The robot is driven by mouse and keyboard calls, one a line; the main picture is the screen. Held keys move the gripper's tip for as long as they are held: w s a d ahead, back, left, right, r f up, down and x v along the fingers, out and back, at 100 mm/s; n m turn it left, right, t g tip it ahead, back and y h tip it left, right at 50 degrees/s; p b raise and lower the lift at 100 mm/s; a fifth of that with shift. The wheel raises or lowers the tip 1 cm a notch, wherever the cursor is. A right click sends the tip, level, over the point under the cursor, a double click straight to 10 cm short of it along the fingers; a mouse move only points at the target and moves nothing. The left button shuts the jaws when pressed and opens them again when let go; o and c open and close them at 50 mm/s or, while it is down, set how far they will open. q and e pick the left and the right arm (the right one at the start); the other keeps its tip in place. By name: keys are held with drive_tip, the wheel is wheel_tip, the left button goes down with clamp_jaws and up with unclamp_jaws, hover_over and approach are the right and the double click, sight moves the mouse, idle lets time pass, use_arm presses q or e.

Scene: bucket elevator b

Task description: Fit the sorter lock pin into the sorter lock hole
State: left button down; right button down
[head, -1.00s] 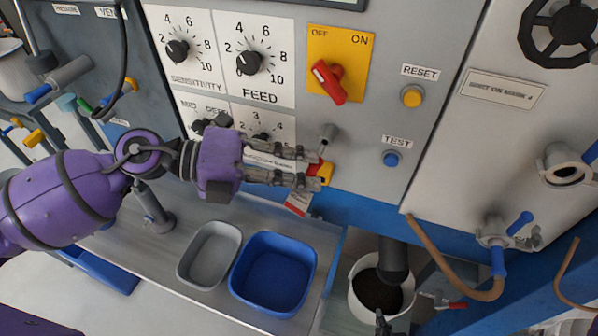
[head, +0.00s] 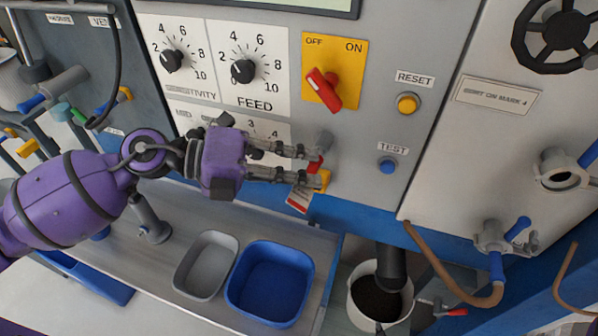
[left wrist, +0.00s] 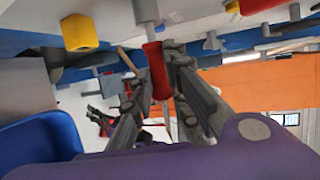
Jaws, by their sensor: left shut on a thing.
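My left gripper (head: 314,166) is shut on a red part that I take to be the sorter lock pin (head: 315,164), close to the grey panel. In the left wrist view the red pin (left wrist: 157,70) sits between the two fingers. A pale grey cylinder (left wrist: 145,12) is in line with its far end. In the head view a grey stub (head: 325,141) stands out from the panel just above the fingertips. The sorter lock hole's opening is not clearly visible. A red and white tag (head: 299,198) hangs below the fingers.
A yellow block (head: 323,181) is close beside the fingertips, and also shows in the left wrist view (left wrist: 78,32). A red switch (head: 324,90) and blue TEST button (head: 388,166) are on the panel. A grey tray (head: 190,291) and blue bin (head: 240,304) stand below.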

use_arm(q)
drive_tip(key=shift+w+d, duration=0.2)
drive_tip(key=shift+w, duration=0.4)
use_arm(e)
drive_tip(key=shift+w+a, duration=0.1)
drive_tip(key=shift+w, duration=0.2)
use_arm(q)
drive_tip(key=shift+w, duration=0.3)
drive_tip(key=c, duration=2.1)
unclamp_jaws()
drive_tip(key=o, duration=0.5)
drive_tip(key=shift+w+d, duration=0.1)
drive_tip(key=shift+d, duration=0.05)
use_arm(e)
drive_tip(key=shift+s+f, duration=0.2)
drive_tip(key=shift+s, duration=0.15)
